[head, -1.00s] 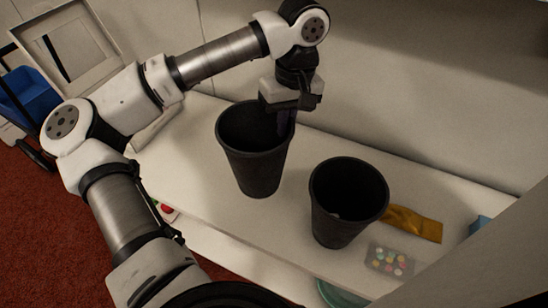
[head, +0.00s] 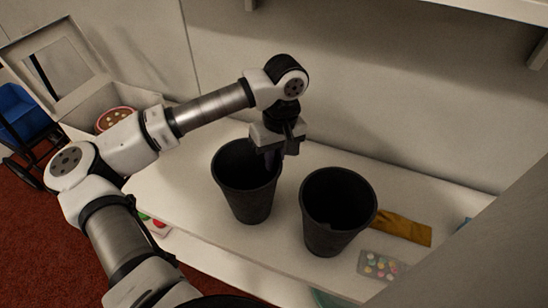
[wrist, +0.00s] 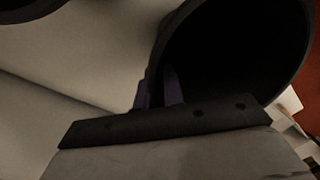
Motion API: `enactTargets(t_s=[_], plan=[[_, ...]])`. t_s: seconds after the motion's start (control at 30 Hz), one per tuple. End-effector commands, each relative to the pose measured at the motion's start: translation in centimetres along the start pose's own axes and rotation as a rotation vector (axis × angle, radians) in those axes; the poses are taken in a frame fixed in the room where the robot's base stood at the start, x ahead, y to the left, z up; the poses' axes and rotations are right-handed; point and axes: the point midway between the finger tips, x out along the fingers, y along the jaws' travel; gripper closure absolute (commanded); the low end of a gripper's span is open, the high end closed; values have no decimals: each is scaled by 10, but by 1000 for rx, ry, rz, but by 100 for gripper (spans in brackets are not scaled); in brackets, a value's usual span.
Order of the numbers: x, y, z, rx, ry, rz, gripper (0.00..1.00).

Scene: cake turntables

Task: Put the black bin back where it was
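Two black bins stand upright and open on the white shelf (head: 400,190). The left bin (head: 247,195) is at my gripper (head: 277,152); the right bin (head: 338,220) stands apart from it, nearer the front edge. My gripper points down at the left bin's right rim. In the wrist view, one finger of my gripper (wrist: 158,90) is outside the left bin's wall and the other inside its mouth (wrist: 240,50), close together on the rim. The fingertips are partly hidden. I cannot tell whether the left bin's base touches the shelf.
An orange-brown flat item (head: 405,228) and a tray of coloured dots (head: 380,265) lie right of the right bin. A white open box (head: 60,65) and a blue item (head: 22,112) are at the far left. The back wall rises behind the shelf.

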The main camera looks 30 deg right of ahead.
Motion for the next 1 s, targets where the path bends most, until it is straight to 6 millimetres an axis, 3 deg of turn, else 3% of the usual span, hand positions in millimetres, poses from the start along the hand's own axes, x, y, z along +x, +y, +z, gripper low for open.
enactTargets(t_s=[0.1,0.5,1.0], plan=[[0,0,0,0,0,0,76],[-7,0,0,-1,2,0,76],[-104,0,-1,-1,2,0,76]])
